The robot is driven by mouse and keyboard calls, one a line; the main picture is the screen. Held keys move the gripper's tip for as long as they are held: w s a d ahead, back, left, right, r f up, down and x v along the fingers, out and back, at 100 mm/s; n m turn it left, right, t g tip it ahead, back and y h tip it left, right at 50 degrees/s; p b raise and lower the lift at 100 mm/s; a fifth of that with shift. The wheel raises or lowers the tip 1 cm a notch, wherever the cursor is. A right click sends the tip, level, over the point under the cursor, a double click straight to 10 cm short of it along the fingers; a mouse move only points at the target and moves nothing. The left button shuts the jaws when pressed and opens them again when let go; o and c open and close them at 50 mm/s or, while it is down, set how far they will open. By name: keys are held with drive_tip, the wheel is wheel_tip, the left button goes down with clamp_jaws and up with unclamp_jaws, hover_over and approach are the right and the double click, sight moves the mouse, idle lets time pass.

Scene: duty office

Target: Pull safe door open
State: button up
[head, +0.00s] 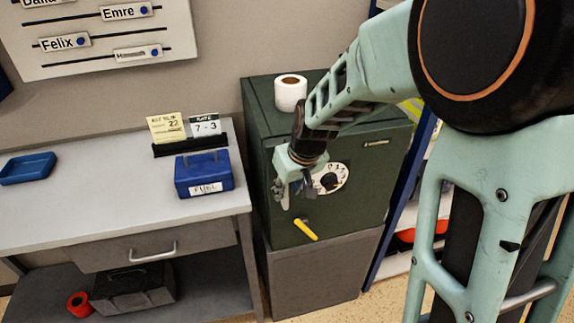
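The dark green safe (258,125) stands on a grey base cabinet (320,277), right of the desk. Its door (365,205) faces the front and looks closed. The door carries a white and black dial (332,178) and a yellow lever handle (305,229) low on its left part, slanting down to the right. My gripper (294,192) is in front of the left part of the door, left of the dial and above the handle. Its fingers look apart with nothing between them. It appears clear of the handle; whether it touches the door I cannot tell.
A white paper roll (290,92) stands on the safe. The desk (90,212) at left holds a blue box (204,174), a card stand (190,145) and a blue tray (27,168). A blue-sided shelf (404,205) stands close right of the safe.

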drive_tip(key=shift+x, duration=1.45)
drive_tip(key=shift+w, duration=0.1)
clamp_jaws()
